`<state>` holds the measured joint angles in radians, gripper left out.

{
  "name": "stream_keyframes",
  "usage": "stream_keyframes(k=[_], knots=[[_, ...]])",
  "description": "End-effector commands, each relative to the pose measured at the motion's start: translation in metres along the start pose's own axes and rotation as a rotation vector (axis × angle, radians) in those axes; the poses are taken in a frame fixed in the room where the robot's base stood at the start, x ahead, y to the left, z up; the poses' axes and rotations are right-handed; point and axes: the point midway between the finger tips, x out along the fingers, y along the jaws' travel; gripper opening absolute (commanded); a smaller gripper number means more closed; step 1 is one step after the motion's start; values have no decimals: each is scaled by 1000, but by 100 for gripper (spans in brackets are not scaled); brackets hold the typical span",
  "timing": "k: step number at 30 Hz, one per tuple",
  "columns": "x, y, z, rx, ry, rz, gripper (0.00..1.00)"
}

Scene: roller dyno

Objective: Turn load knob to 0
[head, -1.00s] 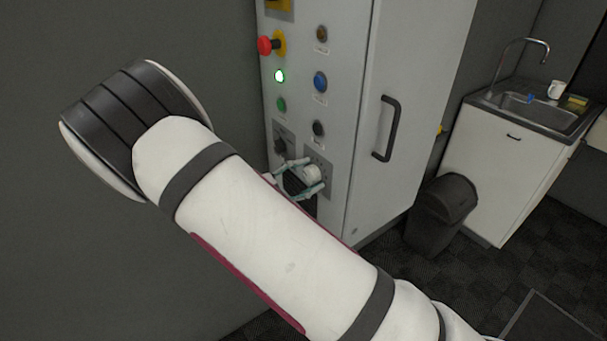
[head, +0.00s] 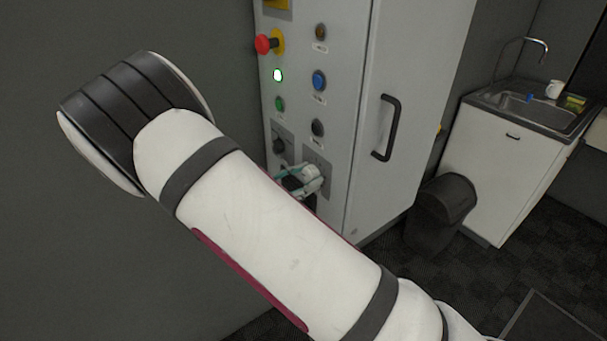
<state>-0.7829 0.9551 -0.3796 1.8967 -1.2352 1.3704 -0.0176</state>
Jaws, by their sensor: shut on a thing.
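The load knob (head: 310,172) is a pale round knob on a grey plate low on the front of a light grey control cabinet (head: 340,95). My gripper (head: 309,178) is at the knob, its teal-edged fingers closed around it. My forearm hides part of the gripper and the lower part of the panel. The knob's pointer and scale marks are too small to read.
A dark selector (head: 279,146) sits just left of the knob. Above are a red emergency button (head: 264,43), a lit white-green lamp (head: 277,75) and a blue button (head: 319,80). A black door handle (head: 388,128) and a dark bin (head: 440,212) are to the right.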

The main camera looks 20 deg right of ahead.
Motion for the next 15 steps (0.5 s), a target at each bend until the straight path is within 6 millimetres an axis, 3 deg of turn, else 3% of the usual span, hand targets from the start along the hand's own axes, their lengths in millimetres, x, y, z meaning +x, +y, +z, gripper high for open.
stream_keyframes(k=[15], knots=[[0, 5, 2, -405, -5, 8, 8]])
